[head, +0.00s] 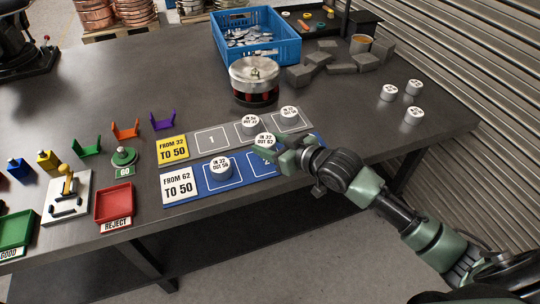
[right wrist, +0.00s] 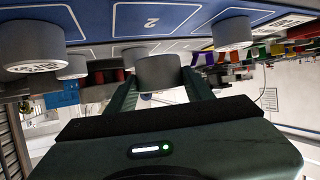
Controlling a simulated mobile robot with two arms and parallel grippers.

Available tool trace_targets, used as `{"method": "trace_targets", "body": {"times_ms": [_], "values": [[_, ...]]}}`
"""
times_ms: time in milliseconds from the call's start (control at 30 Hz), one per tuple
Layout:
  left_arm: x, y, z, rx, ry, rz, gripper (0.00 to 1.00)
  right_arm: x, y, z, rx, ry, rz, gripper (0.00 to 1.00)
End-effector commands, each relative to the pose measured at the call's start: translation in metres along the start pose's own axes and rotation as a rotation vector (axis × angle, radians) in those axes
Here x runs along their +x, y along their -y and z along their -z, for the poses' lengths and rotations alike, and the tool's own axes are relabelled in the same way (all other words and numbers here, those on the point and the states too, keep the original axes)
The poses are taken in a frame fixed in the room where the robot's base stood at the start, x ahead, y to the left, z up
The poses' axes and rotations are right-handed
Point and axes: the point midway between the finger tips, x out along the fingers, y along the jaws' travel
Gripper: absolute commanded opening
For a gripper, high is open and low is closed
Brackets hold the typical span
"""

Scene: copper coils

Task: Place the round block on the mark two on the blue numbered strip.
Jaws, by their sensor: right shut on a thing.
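My right gripper (head: 278,148) is shut on a grey round block (head: 265,139) with a white printed top. In the right wrist view the held block (right wrist: 160,70) is between the fingers, seemingly raised off the blue numbered strip (right wrist: 100,20). The strip's mark two (right wrist: 152,20) shows just beyond it. In the head view the gripper and block partly cover the blue strip (head: 203,187) around that mark. Another round block (head: 221,167) stands on the strip's first square. A large block (right wrist: 32,45) stands at left in the right wrist view. My left gripper is out of view.
A grey strip (head: 212,139) behind carries round blocks (head: 250,123) on its two right squares. Loose round blocks (head: 388,93) lie at right. A red reject tray (head: 114,203) is at left.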

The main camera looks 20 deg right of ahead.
Motion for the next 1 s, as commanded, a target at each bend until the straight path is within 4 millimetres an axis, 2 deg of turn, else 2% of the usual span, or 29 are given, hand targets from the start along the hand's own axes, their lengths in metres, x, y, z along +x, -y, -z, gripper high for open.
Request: {"method": "trace_targets", "body": {"times_ms": [300, 700, 733, 800, 1000], "values": [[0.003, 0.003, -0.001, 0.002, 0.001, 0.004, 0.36, 0.015, 0.000, -0.038, 0.000, 0.000, 0.000, 0.01], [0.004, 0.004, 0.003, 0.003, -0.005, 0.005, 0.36, 0.017, 0.000, -0.042, -0.001, -0.001, 0.000, 0.01], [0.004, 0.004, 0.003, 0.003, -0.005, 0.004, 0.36, 0.018, 0.000, -0.044, -0.001, 0.001, 0.000, 0.54], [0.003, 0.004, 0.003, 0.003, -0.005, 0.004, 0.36, 0.017, 0.000, -0.043, -0.001, 0.001, 0.000, 0.73], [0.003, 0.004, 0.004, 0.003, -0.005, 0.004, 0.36, 0.017, 0.000, -0.043, -0.001, 0.001, 0.000, 0.73]]}}
